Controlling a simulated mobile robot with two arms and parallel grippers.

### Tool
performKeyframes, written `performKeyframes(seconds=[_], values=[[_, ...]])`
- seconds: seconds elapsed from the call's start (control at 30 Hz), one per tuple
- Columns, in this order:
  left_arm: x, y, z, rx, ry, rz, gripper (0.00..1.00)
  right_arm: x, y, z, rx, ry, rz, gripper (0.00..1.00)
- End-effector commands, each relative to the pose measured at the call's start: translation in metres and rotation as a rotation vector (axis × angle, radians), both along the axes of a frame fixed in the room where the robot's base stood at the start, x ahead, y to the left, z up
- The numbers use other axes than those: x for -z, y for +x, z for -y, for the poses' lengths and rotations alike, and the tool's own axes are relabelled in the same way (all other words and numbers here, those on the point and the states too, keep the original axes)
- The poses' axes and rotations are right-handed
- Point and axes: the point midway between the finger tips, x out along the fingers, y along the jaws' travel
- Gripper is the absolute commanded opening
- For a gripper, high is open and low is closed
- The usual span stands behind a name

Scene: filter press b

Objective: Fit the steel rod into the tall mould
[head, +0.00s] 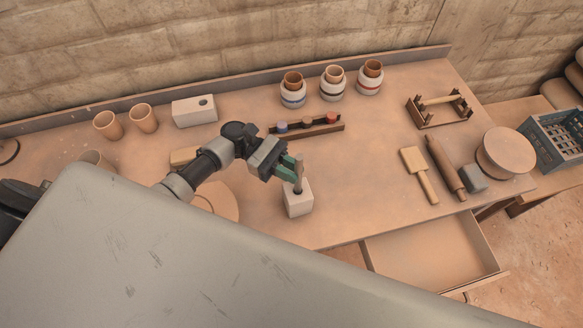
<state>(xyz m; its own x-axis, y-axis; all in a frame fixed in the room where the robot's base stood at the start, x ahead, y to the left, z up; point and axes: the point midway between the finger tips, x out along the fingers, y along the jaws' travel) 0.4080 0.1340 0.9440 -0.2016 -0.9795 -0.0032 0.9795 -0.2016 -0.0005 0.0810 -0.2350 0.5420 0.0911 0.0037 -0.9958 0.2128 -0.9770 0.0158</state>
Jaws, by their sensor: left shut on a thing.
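The steel rod (299,170) is greyish-brown and stands close to upright in the fingers of my left gripper (288,170). The gripper is shut on it, with green fingers reaching in from the left. The tall mould (298,205) is a pale upright block on the table, directly under the rod. The rod's lower end meets the mould's dark top opening in the picture; I cannot tell how deep it sits, if at all. My right gripper is not in view.
A pale low block with a hole (194,111) lies further back. A rack with coloured pieces (306,127) stands behind the gripper. Several cups and jars line the back. A paddle (420,176) and rolling pin (446,167) lie right. A drawer (430,252) is open in front.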

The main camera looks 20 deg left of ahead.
Motion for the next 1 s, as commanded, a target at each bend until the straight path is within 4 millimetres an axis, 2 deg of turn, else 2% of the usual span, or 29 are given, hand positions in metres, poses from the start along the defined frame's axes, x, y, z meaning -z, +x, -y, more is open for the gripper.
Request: performKeyframes(seconds=[1.0], values=[[0.026, 0.0, 0.0, 0.0, -0.001, 0.001, 0.0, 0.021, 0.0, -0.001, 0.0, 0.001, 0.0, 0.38]])
